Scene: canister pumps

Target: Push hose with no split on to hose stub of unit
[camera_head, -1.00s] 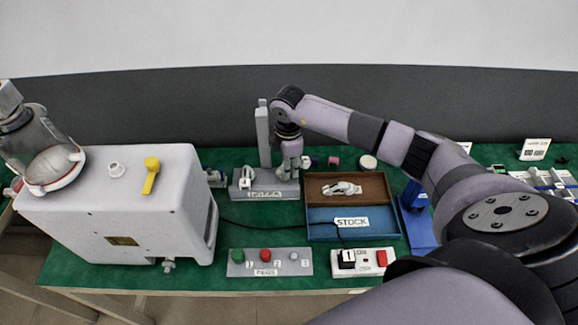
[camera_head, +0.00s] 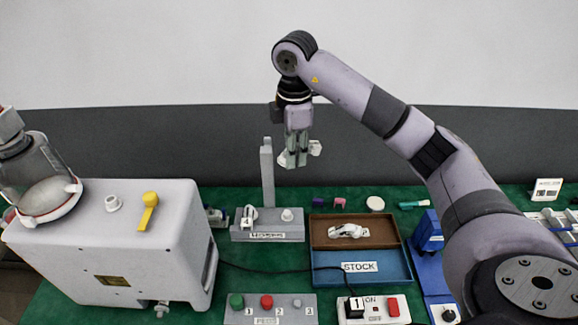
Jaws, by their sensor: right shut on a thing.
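My right gripper (camera_head: 294,160) is shut on a small white piece (camera_head: 314,148), likely a hose, and holds it in the air above the grey labelled block. The fingers cover part of the piece, so I cannot tell whether it has a split. The pump unit (camera_head: 130,245) is a large pale box at the left. A short white stub (camera_head: 113,203) stands on its top. My left gripper is out of view.
A yellow lever (camera_head: 149,208) stands on the unit's top, beside a glass dome (camera_head: 38,180). A grey post (camera_head: 267,172) rises behind the block. A brown and blue tray (camera_head: 375,279) marked STOCK holds a white item (camera_head: 348,231). A switch box (camera_head: 374,309) stands in front.

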